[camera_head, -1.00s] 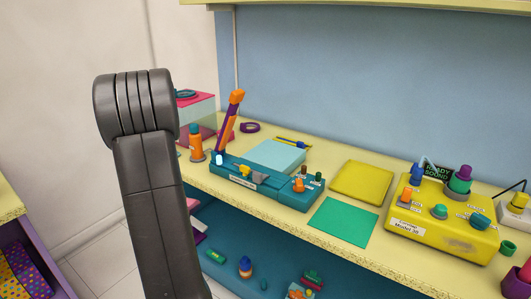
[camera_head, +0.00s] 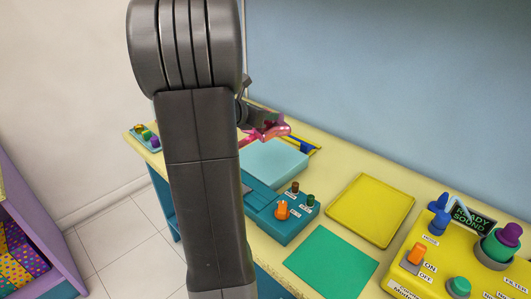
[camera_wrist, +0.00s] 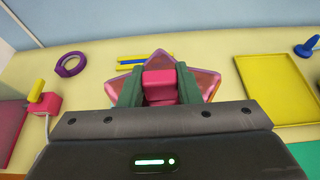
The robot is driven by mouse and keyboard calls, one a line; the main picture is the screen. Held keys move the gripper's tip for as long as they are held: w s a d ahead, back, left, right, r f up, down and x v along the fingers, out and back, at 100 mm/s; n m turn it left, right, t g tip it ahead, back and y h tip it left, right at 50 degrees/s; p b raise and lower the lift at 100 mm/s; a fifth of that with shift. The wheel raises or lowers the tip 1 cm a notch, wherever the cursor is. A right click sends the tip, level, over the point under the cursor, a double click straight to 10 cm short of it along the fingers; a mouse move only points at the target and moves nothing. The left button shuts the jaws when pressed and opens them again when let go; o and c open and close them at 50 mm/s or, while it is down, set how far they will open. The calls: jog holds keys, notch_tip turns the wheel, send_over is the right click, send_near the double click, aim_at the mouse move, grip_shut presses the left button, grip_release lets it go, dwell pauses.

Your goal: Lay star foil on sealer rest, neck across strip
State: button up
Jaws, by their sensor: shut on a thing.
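The star foil is a shiny pink star (camera_head: 274,130), held by my gripper (camera_head: 258,117) above the far part of the light-blue sealer rest (camera_head: 282,165). In the wrist view, my gripper (camera_wrist: 158,82) has its green fingers shut on the star's pink middle part, and the star's points (camera_wrist: 207,80) spread out around them. The star looks raised, apart from the rest. The teal sealer (camera_head: 285,225) shows its knob end; my arm hides its left part, its strip and its lever. Where the neck lies is unclear.
A yellow tray (camera_head: 370,208) and a green mat (camera_head: 330,262) lie right of the sealer. A yellow control box (camera_head: 455,250) stands farther right. A purple ring (camera_wrist: 70,64) and a blue-yellow tool (camera_wrist: 135,61) lie near the back wall.

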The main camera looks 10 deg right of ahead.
notch_tip(320, 180, down, 13)
jog(key=shift+r+b, duration=0.1)
jog(key=shift+b, duration=0.2)
jog(key=w+a, duration=0.1)
jog(key=w+a+p, duration=0.1)
jog(key=shift+w+f, duration=0.3)
jog(key=shift+w, duration=0.05)
jog(key=w+a, duration=0.1)
jog(key=w+p, duration=0.1)
jog(key=w+a+p, duration=0.1)
jog(key=w, duration=0.1)
jog(key=shift+a+f, duration=0.2)
jog(key=shift+a, duration=0.1)
jog(key=shift+f+p, duration=0.3)
jog(key=shift+f, duration=0.2)
jog(key=shift+d+f, duration=0.1)
jog(key=shift+f, duration=0.05)
jog(key=o, duration=1)
